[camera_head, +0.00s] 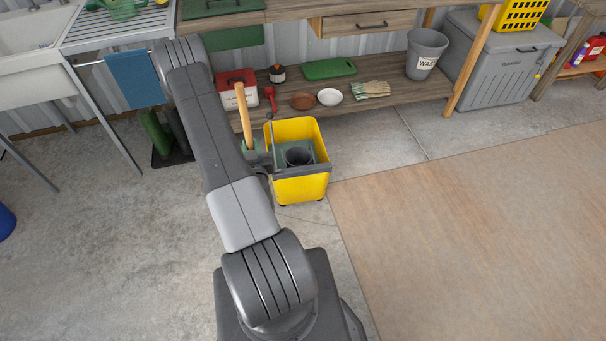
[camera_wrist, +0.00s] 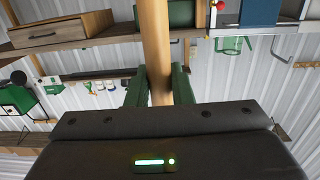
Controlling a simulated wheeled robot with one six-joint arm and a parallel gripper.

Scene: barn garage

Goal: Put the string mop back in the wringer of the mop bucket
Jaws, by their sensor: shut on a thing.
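The mop's wooden handle (camera_head: 243,115) stands nearly upright just left of the yellow mop bucket (camera_head: 302,188). In the wrist view the handle (camera_wrist: 155,40) runs up between the two green fingers of my gripper (camera_wrist: 160,82), which is shut on it. In the head view my gripper (camera_head: 258,159) is partly hidden by my arm, beside the bucket's left side. The mop's string head is not visible; my arm covers the area below the handle. The grey-green wringer (camera_head: 317,150) with a dark round opening sits in the bucket. No strings show in the opening.
Behind the bucket, a low wooden shelf (camera_head: 385,101) holds a red-and-white box (camera_head: 237,88), bowls, gloves (camera_head: 371,90) and a grey bin (camera_head: 426,54). A sink stand with a blue towel (camera_head: 134,77) is at left. Floor right of the bucket is clear.

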